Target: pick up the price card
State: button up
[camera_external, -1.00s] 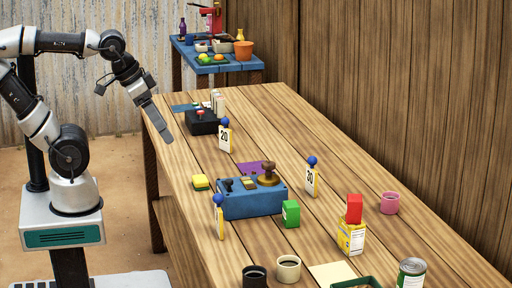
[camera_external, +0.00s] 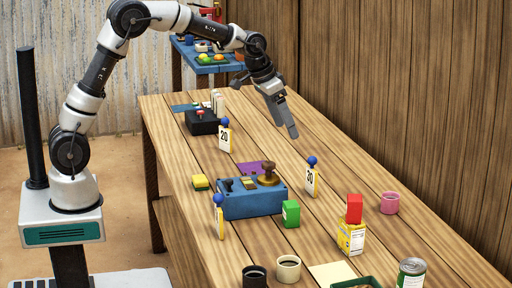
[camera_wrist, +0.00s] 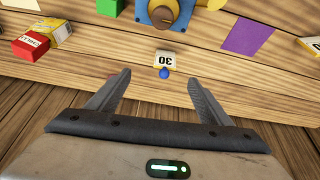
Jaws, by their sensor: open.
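Several white price cards with blue balls on top stand on the wooden table. The "30" card (camera_external: 312,181) stands upright right of the blue box, the "20" card (camera_external: 224,139) is farther back, and another card (camera_external: 219,222) is seen nearly edge-on at the box's front left. My gripper (camera_external: 293,134) is open and empty above the table, behind the "30" card. In the wrist view the "30" card (camera_wrist: 166,58) appears upside down, ahead of and between the spread fingertips of my gripper (camera_wrist: 160,78).
Near the "30" card are the blue box (camera_external: 240,204) with a wooden knob, a green box (camera_external: 291,214), a red box (camera_external: 354,208) on a yellow box (camera_external: 350,238), and a pink cup (camera_external: 390,203). A purple mat (camera_wrist: 248,36) lies nearby. A plank wall (camera_external: 400,90) borders the table.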

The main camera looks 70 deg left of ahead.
aim_at(310, 173)
jog(key=x, duration=0.5)
jog(key=b+x, duration=0.1)
jog(key=x, duration=0.4)
jog(key=w+a+x, duration=0.1)
jog(key=x, duration=0.5)
jog(key=shift+w+a+r, duration=0.1)
jog(key=shift+r, duration=0.1)
jog(key=shift+a+b+x, duration=0.15)
jog(key=shift+b+x, duration=0.15)
jog(key=shift+x, duration=1.05)
jog(key=shift+a+b+x, duration=0.15)
jog(key=shift+b+x, duration=0.1)
jog(key=shift+x, duration=1.05)
jog(key=shift+w, duration=0.1)
jog(key=shift+c, duration=0.3)
jog(key=shift+r, duration=0.1)
jog(key=c, duration=1)
